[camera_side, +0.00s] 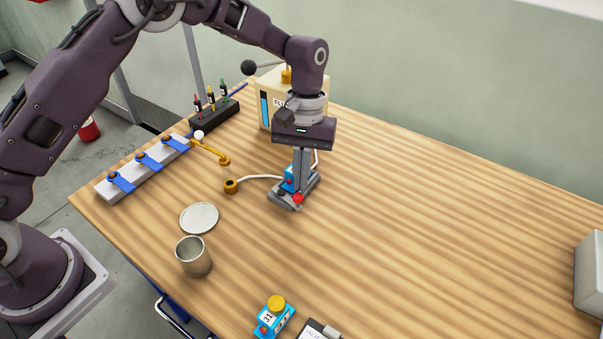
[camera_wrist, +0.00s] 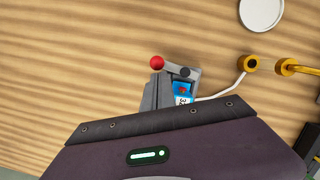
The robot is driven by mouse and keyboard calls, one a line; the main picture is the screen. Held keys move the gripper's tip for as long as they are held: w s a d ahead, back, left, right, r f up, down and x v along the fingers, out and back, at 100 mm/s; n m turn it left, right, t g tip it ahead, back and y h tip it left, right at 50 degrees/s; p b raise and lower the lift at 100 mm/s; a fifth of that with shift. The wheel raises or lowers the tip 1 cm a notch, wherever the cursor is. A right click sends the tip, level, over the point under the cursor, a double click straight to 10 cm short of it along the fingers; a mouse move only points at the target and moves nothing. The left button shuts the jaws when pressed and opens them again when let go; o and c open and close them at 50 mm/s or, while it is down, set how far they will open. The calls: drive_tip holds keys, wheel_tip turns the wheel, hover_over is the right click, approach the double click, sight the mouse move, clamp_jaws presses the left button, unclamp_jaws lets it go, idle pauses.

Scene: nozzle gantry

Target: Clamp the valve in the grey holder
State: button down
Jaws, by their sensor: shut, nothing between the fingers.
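The grey holder (camera_side: 284,201) stands on the table beneath my gripper. It also shows in the wrist view (camera_wrist: 195,74). A blue valve (camera_side: 289,182) sits in it, partly hidden by my fingers; its blue body and label show in the wrist view (camera_wrist: 183,91). A red ball knob (camera_side: 298,198) is on the holder's lever; in the wrist view the knob (camera_wrist: 157,62) lies left of the holder, its bar reaching across the holder's edge. My gripper (camera_side: 301,180) is shut and empty, pointing down close beside the valve and knob. Whether it touches them I cannot tell.
A white hose ends in a brass fitting (camera_side: 231,186) left of the holder. A round plate (camera_side: 199,218), metal cup (camera_side: 194,257) and another blue valve with yellow cap (camera_side: 274,316) are nearer. The table's right side is mostly clear.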

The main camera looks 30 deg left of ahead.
drive_tip(key=m, duration=0.2)
drive_tip(key=s+m, duration=0.1)
drive_tip(key=shift+s+d+m+y, duration=0.2)
drive_tip(key=shift+m+y, duration=0.2)
drive_tip(key=m, duration=0.1)
drive_tip(key=s+m, duration=0.1)
drive_tip(key=m, duration=0.1)
drive_tip(key=m+y, duration=0.1)
drive_tip(key=shift+s+a, duration=0.1)
drive_tip(key=shift+s, duration=0.2)
drive_tip(key=m, duration=0.1)
drive_tip(key=s+m, duration=0.1)
drive_tip(key=m, duration=0.1)
drive_tip(key=m+y, duration=0.1)
drive_tip(key=shift+s+a+m, duration=0.25)
drive_tip(key=shift+a+m, duration=0.1)
drive_tip(key=shift+m, duration=0.05)
drive_tip(key=shift+s+a+m+t, duration=0.2)
drive_tip(key=shift+m+t, duration=0.05)
drive_tip(key=shift+m, duration=0.5)
drive_tip(key=shift+s+a+m+t, duration=0.15)
drive_tip(key=shift+a+m+t, duration=0.1)
drive_tip(key=shift+m, duration=0.5)
drive_tip(key=shift+s, duration=0.1)
drive_tip(key=shift+a, duration=0.1)
wheel_tip(320, 180, up, 10)
drive_tip(key=w+d, duration=0.1)
drive_tip(key=d, duration=0.1)
drive_tip(key=shift+w, duration=0.2)
